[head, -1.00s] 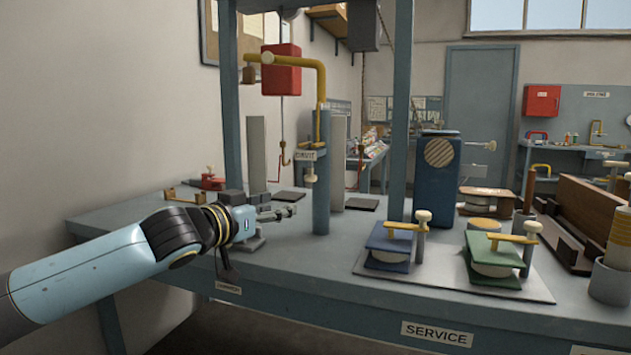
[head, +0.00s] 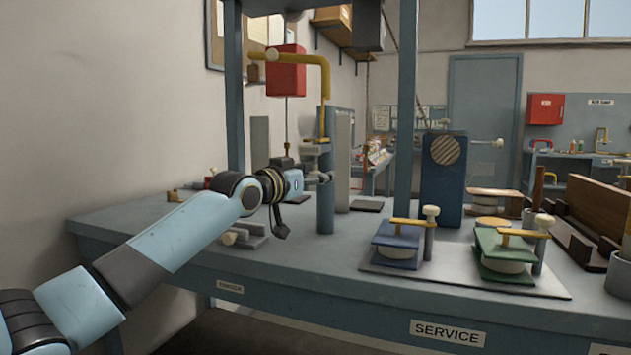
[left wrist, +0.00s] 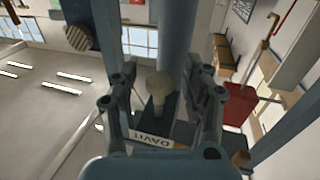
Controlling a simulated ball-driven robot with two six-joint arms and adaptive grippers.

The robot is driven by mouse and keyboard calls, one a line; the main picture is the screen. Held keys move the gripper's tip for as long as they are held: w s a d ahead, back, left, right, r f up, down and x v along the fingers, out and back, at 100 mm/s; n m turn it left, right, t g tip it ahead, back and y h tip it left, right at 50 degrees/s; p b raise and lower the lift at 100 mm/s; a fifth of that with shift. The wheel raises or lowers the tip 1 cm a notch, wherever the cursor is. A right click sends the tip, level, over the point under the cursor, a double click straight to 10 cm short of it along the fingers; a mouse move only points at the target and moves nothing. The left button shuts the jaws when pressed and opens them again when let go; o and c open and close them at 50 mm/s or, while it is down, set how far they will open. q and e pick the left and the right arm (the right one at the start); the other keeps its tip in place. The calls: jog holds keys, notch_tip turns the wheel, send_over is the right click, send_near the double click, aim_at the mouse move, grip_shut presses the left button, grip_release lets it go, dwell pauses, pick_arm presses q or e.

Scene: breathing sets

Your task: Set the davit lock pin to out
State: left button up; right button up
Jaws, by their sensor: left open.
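The davit has a blue post (head: 325,212) with a yellow bent arm (head: 325,85) that carries a red block (head: 287,75). My left gripper (head: 318,177) is at the front of the post, just below its collar. In the left wrist view its open fingers (left wrist: 162,98) stand either side of the lock pin's cream knob (left wrist: 160,84), with the DAVIT label (left wrist: 153,138) close by. I cannot tell whether the fingers touch the knob. In the head view the gripper mostly hides the pin. My right gripper is not in view.
A blue gantry upright (head: 234,100) stands just left of the davit. Blue (head: 397,245) and green (head: 505,250) padded sets lie on a pale plate to the right. A dark blue canister (head: 442,185) stands behind them.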

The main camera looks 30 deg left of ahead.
pick_arm(q)
grip_shut()
jog(key=shift+w, duration=0.1)
dwell(0.3)
